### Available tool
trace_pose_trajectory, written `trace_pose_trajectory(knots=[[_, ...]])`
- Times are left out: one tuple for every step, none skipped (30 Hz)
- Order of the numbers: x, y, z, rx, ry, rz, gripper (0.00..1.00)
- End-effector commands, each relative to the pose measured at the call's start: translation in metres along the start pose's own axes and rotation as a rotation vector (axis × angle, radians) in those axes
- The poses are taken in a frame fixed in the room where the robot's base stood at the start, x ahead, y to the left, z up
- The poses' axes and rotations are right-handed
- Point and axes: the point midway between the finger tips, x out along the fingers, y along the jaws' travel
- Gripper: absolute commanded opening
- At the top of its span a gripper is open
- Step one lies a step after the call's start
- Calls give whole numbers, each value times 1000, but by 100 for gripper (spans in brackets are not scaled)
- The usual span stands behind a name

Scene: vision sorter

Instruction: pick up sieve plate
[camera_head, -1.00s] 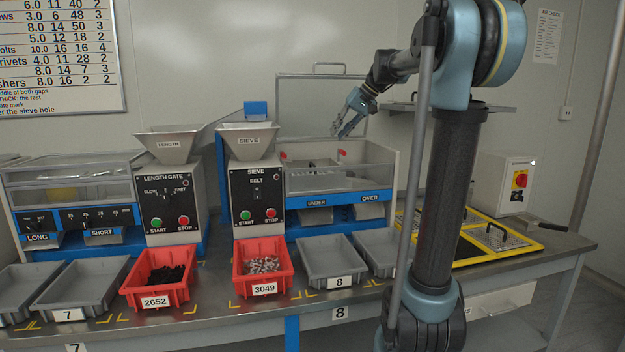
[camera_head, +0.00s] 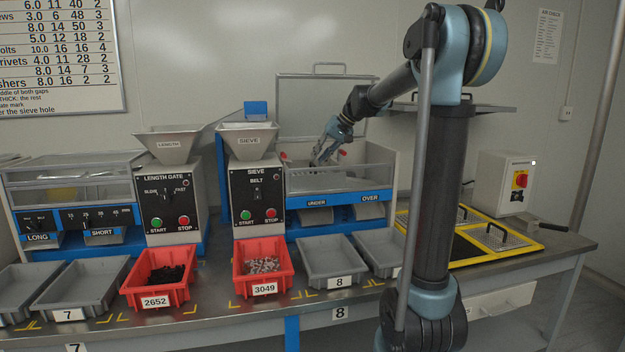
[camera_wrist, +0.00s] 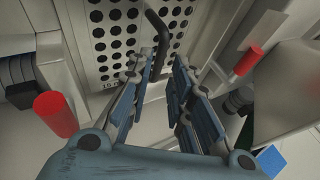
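The sieve plate (camera_wrist: 110,36) is a pale sheet with rows of round dark holes, lying inside the sieve machine (camera_head: 257,205) with partly hidden markings at its near edge. Its dark bent handle (camera_wrist: 159,42) rises between my fingers in the wrist view. My gripper (camera_wrist: 162,66) is open, with one finger on each side of the handle; I cannot tell whether either touches it. In the head view my gripper (camera_head: 317,161) reaches down into the machine's open top, and the plate is mostly hidden there.
Red posts (camera_wrist: 56,114) stand on both sides of the plate. The raised clear lid (camera_head: 322,92) is behind my gripper. Another perforated plate (camera_head: 497,236) lies in a yellow frame at the right. Red bins (camera_head: 262,284) and grey trays (camera_head: 330,262) line the bench front.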

Motion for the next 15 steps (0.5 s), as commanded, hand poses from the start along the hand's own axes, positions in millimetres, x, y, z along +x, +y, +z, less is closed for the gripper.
trace_pose_trajectory(knots=[[2,0,0,0,0,0,20],[4,0,0,0,0,0,20],[7,1,0,0,0,0,20],[10,1,0,0,-1,0,20],[13,1,1,0,-1,0,20],[18,1,1,0,-1,0,20],[23,2,2,0,-1,0,20],[27,2,2,-1,-2,0,20],[33,2,2,-1,-1,0,20],[37,2,2,-1,-1,0,20],[41,2,2,-1,-1,0,20],[45,3,1,-1,0,0,20],[48,2,1,-1,0,0,20],[49,2,2,-1,0,1,20],[51,3,2,0,0,1,20]])
